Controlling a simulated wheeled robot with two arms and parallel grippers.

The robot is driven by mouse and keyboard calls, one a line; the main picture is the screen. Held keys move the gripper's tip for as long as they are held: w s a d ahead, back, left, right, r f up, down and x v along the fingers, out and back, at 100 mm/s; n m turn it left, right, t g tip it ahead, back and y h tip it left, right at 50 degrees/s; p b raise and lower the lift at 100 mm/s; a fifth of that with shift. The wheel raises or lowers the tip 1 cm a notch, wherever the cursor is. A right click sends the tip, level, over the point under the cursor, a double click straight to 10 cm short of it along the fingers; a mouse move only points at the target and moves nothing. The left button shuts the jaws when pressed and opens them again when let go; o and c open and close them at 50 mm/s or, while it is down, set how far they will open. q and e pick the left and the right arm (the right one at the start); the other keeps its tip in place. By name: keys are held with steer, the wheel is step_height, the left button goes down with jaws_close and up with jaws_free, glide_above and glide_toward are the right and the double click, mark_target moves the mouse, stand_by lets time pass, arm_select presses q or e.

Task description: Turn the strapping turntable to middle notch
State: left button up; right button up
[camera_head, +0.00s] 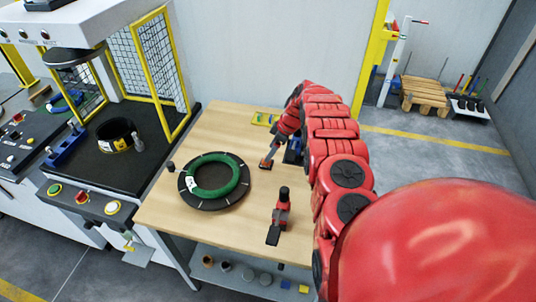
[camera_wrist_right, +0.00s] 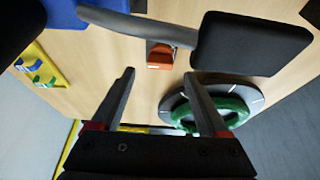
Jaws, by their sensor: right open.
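The strapping turntable (camera_head: 208,205) is a dark round disc with pale tick marks on its rim, lying on the wooden table. A green coil (camera_head: 238,181) rests on it, and a small white label shows at its left edge. In the right wrist view the turntable (camera_wrist_right: 258,91) with the coil (camera_wrist_right: 238,108) is at the right, partly behind a finger. My right gripper (camera_head: 272,148) is behind and right of the turntable, apart from it. In its wrist view its two fingers (camera_wrist_right: 160,73) are spread with nothing between them. My left gripper is not seen.
A red and black hand tool (camera_head: 282,212) stands right of the turntable. A small black knob (camera_head: 171,167) is at its left. A yellow tray (camera_head: 262,119) and a blue bin (camera_head: 293,151) lie farther back. A caged machine (camera_head: 120,165) stands left of the table (camera_head: 225,125).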

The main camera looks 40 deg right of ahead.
steer(key=shift+b+x, duration=0.35)
steer(key=shift+x, duration=1.5)
steer(key=shift+c, duration=0.3)
jaws_close()
